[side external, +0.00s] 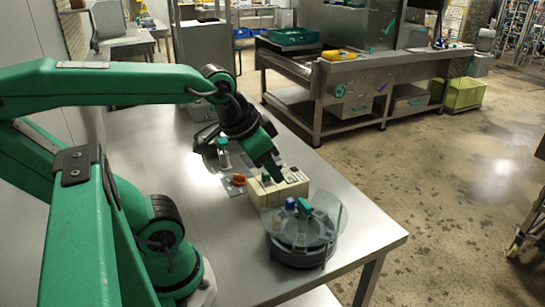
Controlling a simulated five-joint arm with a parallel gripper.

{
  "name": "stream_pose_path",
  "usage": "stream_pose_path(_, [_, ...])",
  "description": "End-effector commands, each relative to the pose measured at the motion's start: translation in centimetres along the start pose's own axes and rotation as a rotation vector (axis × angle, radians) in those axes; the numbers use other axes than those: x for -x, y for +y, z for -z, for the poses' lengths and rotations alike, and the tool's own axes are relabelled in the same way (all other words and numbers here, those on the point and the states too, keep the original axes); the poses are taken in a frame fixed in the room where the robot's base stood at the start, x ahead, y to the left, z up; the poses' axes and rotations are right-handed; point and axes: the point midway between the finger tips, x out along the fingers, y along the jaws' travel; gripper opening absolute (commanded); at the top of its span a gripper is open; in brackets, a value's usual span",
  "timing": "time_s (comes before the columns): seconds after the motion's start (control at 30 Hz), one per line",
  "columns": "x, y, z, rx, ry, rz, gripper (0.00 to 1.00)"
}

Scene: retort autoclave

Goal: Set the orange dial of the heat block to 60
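A small orange dial (239,179) sits on a flat grey plate just left of a cream box (276,193) on the steel table. The cream box looks like the heat block, but I cannot tell if the dial's plate joins it. The dial's pointer and scale are too small to read. My gripper (275,175) points down over the cream box, to the right of the orange dial and apart from it. Its fingertips are dark and small, so I cannot tell whether they are open or shut, or whether they touch the box.
A round grey device (300,252) with a clear lid stands in front of the box, with blue and teal pieces on top. A small green piece (266,178) shows on the cream box. The steel table (365,233) is bare to the right.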

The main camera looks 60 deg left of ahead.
Motion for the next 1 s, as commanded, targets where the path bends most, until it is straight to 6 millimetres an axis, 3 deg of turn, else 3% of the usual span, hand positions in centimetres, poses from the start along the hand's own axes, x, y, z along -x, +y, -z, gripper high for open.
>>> stream_pose_path(0.27, [-1.7,-3.5,2.1,-0.114,-0.084,0.042,0.35])
stream_pose_path(0.6, [-5.1,-10.4,4.2,-0.305,-0.22,0.049,0.35])
stream_pose_path(1.0, [-10.0,-20.3,3.0,-0.514,-0.361,-0.028,0.35])
